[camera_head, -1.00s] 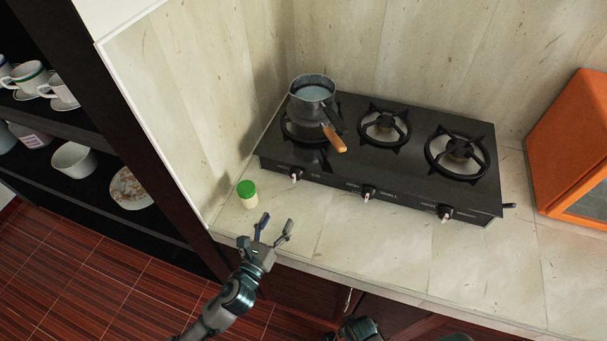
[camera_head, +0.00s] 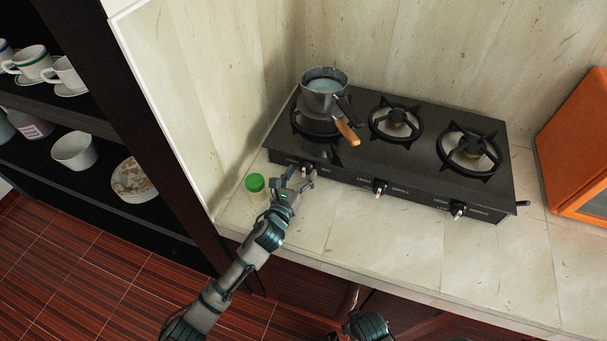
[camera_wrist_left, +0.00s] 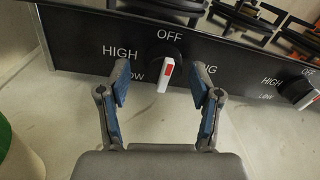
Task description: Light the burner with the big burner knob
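The black stove (camera_head: 415,176) sits on the stone counter with three burners and a row of knobs along its front. The left knob (camera_wrist_left: 167,72) is black with a white and red pointer, under the OFF mark, with HIGH and LOW to its left; part of the label on its right is hidden by a finger. My left gripper (camera_head: 299,178) is at this knob; in the wrist view its blue-padded fingers (camera_wrist_left: 164,85) are open, one on each side of the knob, apart from it. The left burner (camera_head: 312,124) carries a metal pot (camera_head: 324,98) with a wooden handle. My right gripper is not clearly visible.
A green-lidded jar (camera_head: 255,184) stands on the counter just left of my left gripper. The middle knob (camera_head: 380,187) and right knob (camera_head: 458,209) are farther right. An orange appliance (camera_head: 583,150) stands at the right. The counter front is clear.

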